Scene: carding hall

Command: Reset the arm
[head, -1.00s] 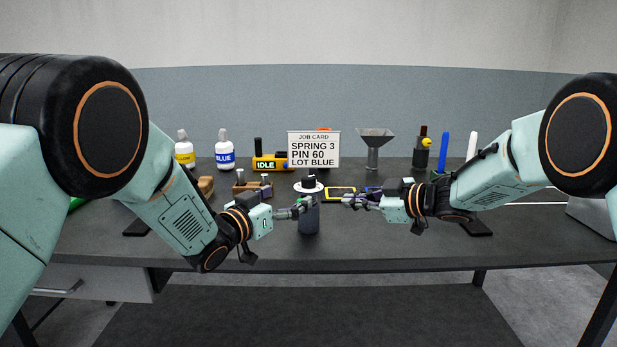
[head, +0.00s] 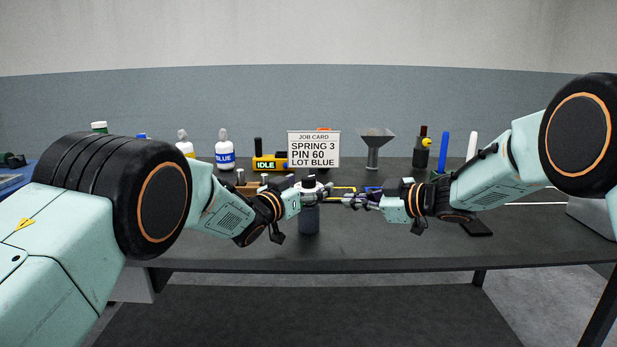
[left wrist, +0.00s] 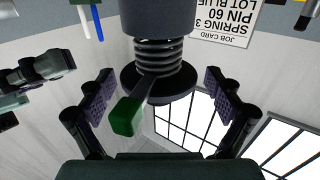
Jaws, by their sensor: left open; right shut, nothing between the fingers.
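My left gripper (head: 322,190) is open, at the top of a dark grey cylinder (head: 309,220) in the middle of the table. In the left wrist view, my left gripper's fingers (left wrist: 158,80) stand on either side of the cylinder's coiled spring (left wrist: 158,54) and dark disc. A green-ended lever (left wrist: 127,116) sticks out there. I see no clear contact with the fingers. My right gripper (head: 348,201) is shut and empty, just right of the cylinder and close to my left gripper's tips.
A job card (head: 314,149) stands behind the cylinder, with a yellow IDLE device (head: 269,163) to its left and a metal funnel (head: 375,145) to its right. A blue-labelled bottle (head: 225,156) stands further left. The table's front strip (head: 370,245) is clear.

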